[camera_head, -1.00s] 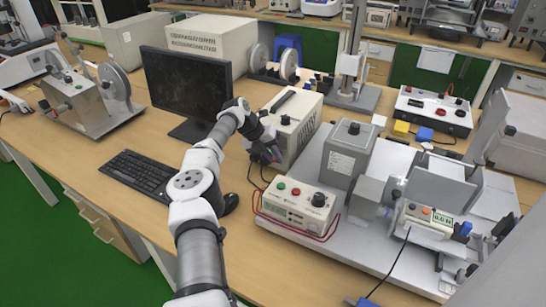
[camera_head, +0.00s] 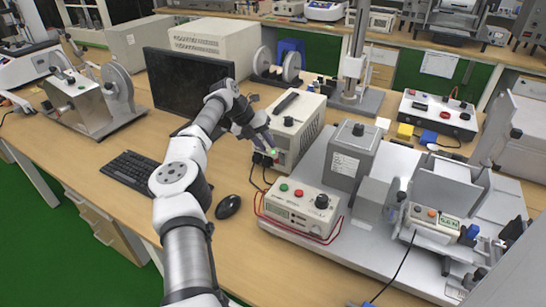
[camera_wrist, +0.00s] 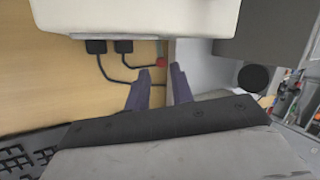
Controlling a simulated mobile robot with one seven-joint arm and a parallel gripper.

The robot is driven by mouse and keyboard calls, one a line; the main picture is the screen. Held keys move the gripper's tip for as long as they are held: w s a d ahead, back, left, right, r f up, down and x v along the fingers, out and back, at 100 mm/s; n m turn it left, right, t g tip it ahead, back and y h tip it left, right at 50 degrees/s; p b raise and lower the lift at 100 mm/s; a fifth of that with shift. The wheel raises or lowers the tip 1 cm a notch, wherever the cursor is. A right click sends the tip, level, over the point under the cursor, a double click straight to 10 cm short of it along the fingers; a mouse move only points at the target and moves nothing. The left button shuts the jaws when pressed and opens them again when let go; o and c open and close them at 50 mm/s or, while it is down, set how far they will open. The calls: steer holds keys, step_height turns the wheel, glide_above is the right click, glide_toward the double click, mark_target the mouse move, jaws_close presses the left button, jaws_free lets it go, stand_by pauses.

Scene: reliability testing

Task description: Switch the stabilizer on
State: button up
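The stabilizer, which I take to be the cream box with a dark top handle and black knob (camera_head: 308,112), stands right of the monitor. My gripper (camera_head: 270,148) is at its front face, low down, and hides part of it. A small green glow shows at the fingertips; I cannot tell what it belongs to. In the wrist view a pale box (camera_wrist: 135,18) fills the top, with black plugs (camera_wrist: 96,46) and a small red part (camera_wrist: 162,63) at its lower edge. My gripper's purple fingers (camera_wrist: 160,72) point toward the red part, apart and empty. Contact is unclear.
A large grey test rig (camera_head: 355,160) is to the right. Monitor (camera_head: 185,80), keyboard (camera_head: 135,175) and mouse (camera_head: 228,206) lie left. Cables hang from the plugs.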

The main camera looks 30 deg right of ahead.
steer(key=v, duration=0.7)
steer(key=shift+b, duration=0.45)
